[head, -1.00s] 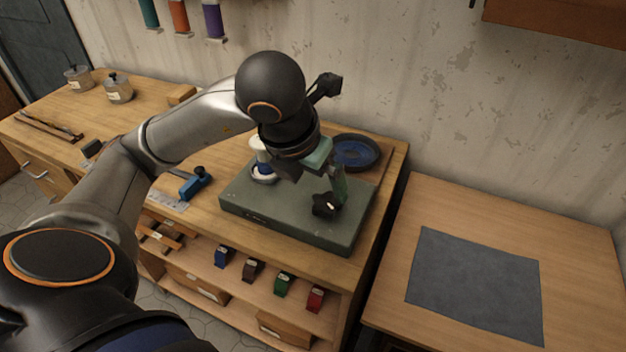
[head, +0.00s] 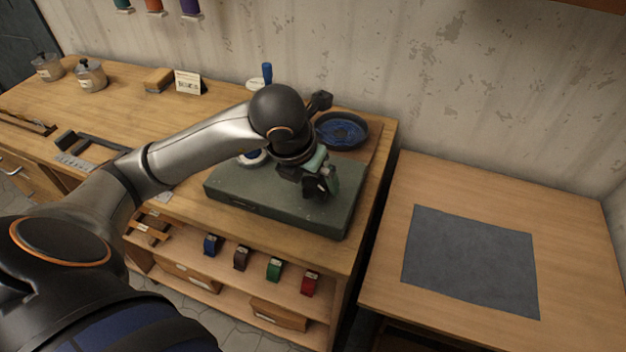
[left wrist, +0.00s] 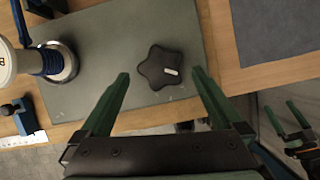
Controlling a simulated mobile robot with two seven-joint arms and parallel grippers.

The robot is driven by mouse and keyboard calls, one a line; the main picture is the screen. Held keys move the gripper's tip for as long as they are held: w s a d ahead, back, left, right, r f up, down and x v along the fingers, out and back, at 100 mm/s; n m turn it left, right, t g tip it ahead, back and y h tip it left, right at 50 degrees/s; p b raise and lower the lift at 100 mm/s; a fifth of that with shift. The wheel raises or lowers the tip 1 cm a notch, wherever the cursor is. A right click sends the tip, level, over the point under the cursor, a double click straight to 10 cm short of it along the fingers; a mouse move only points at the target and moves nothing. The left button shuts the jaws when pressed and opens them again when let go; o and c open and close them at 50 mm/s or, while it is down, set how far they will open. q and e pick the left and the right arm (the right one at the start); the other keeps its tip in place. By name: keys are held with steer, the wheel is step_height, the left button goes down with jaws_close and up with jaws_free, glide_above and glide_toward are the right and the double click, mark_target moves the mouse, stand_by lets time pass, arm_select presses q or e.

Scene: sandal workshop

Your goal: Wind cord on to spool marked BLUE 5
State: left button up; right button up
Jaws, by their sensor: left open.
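My left gripper (head: 322,180) is open over the right part of a flat green base (head: 275,196). In the left wrist view, a black star-shaped knob (left wrist: 165,68) with a white mark lies ahead of the open green fingers (left wrist: 158,98), with no finger touching it. At the left edge of that view is a white-ended spool (left wrist: 6,62) with blue on its core (left wrist: 45,63), beside a metal disc; only part of its marking shows. A dark round dish (head: 342,131) holds blue cord behind the base. My right gripper (left wrist: 288,122) shows open and empty in the left wrist view.
A blue clamp-like tool (left wrist: 16,112) lies left of the base. Blue, brown, green and red blocks (head: 274,270) stand on the shelf below. Jars (head: 91,75) and a small card (head: 188,83) stand at the back left. The right table holds a grey mat (head: 470,260) and is otherwise clear.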

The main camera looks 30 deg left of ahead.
arm_select(q)
steer(key=shift+x, duration=1)
steer(key=shift+r, duration=0.1)
steer(key=c, duration=1.2)
